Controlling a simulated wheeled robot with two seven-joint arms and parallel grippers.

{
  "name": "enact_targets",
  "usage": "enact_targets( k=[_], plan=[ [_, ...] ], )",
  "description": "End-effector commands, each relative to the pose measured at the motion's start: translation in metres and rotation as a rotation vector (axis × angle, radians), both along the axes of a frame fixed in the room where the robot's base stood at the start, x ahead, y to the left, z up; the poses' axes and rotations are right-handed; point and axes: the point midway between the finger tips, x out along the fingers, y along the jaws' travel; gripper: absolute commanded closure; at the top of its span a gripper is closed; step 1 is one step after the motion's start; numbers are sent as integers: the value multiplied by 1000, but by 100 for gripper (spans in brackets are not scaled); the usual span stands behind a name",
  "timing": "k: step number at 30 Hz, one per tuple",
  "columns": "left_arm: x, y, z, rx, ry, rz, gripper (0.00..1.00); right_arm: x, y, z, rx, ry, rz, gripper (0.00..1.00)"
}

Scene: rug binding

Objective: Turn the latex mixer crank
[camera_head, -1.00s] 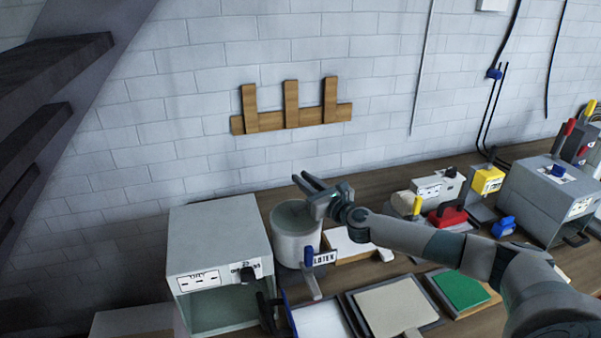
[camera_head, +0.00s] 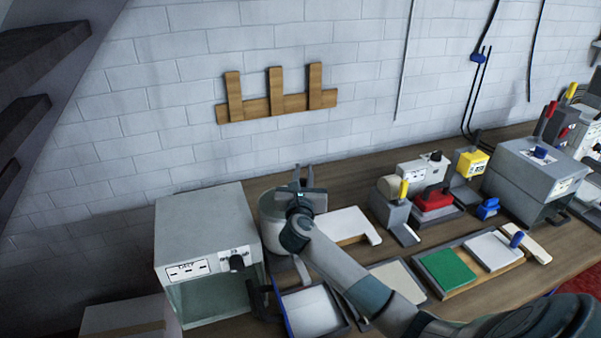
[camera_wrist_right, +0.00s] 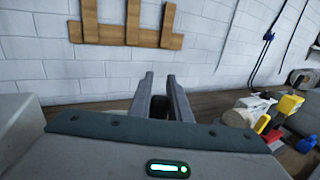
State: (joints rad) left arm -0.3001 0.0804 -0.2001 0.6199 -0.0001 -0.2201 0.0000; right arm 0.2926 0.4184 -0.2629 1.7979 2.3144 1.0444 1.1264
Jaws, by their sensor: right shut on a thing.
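The latex mixer is a pale grey pot (camera_head: 270,217) on the bench, right of the grey box. Its pale crank arm (camera_head: 301,269) shows low at its front; the blue crank handle is hidden behind my right arm. My right gripper (camera_head: 304,173) is over the pot, fingers pointing away from the head camera. In the right wrist view the two fingers (camera_wrist_right: 161,84) are close together around a dark knob-like piece (camera_wrist_right: 158,106). The gripper is shut on it; whether it belongs to the crank cannot be told. My left gripper is not in view.
A grey box machine (camera_head: 205,228) with a dark knob stands left of the pot. A white board (camera_head: 340,222) lies right of it, with trays in front. Machines with red (camera_head: 433,199) and yellow (camera_head: 471,163) parts stand farther right. A wooden rack (camera_head: 276,104) hangs behind.

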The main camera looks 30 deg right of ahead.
Motion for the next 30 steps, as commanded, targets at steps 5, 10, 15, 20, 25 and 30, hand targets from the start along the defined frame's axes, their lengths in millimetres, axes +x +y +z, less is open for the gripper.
enact_targets(
  k=[5,10,15,20,25,30],
  plan=[
    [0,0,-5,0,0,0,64,-5,0,-1,2,-2,-84,100],
    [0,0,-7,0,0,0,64,-8,1,1,-1,-3,-132,100],
    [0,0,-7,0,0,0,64,-10,0,2,-3,-3,-152,100],
    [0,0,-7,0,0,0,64,-10,0,3,-3,-4,-155,100],
    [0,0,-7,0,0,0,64,-10,0,3,-4,-5,-154,100],
    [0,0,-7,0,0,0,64,-10,0,3,-4,-5,-153,64]
  ],
)
